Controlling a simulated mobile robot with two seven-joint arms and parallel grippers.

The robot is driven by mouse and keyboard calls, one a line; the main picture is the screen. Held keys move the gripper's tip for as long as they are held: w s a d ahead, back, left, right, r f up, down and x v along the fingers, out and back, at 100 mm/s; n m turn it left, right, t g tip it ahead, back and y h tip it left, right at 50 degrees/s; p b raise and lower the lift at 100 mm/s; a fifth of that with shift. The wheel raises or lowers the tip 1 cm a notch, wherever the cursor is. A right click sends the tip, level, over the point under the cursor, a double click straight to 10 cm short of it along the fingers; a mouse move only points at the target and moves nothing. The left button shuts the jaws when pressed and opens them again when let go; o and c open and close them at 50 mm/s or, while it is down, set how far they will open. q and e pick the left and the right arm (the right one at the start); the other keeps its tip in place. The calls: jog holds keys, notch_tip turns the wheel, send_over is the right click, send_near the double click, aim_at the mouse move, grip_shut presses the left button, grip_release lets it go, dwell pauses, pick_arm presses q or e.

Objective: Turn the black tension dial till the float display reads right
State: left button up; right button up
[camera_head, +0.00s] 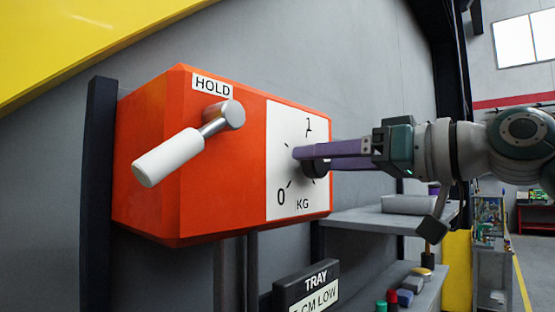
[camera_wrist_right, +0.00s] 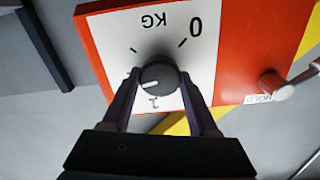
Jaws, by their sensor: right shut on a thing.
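The black dial (camera_wrist_right: 158,77) sits on a white scale plate (camera_head: 283,190) marked KG, with 0 at lower left and another numeral at the top. My right gripper (camera_head: 300,154) is shut on the dial, with one purple finger on each side. In the upside-down right wrist view, the dial's white pointer line points left and slightly down. A dark display (camera_head: 308,288) below the box reads TRAY and "CM LOW"; its figure is cut off by the frame's bottom edge. My left gripper is not in view.
The orange box (camera_head: 190,205) carries a white-gripped HOLD lever (camera_head: 170,157) left of the scale. Dark posts stand at and below the box. A grey shelf (camera_head: 375,219) with several small items below it is at the right, under my right arm.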

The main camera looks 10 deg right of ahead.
jog(key=m, duration=0.2)
jog(key=shift+m, duration=0.4)
jog(key=o, duration=1.4)
jog(key=shift+d, duration=0.15)
jog(key=b+v, duration=0.4)
jog(key=v, duration=0.5)
jog(key=shift+s+d+b, duration=0.2)
jog(key=shift+s+b, duration=0.1)
jog(key=shift+s, duration=0.05)
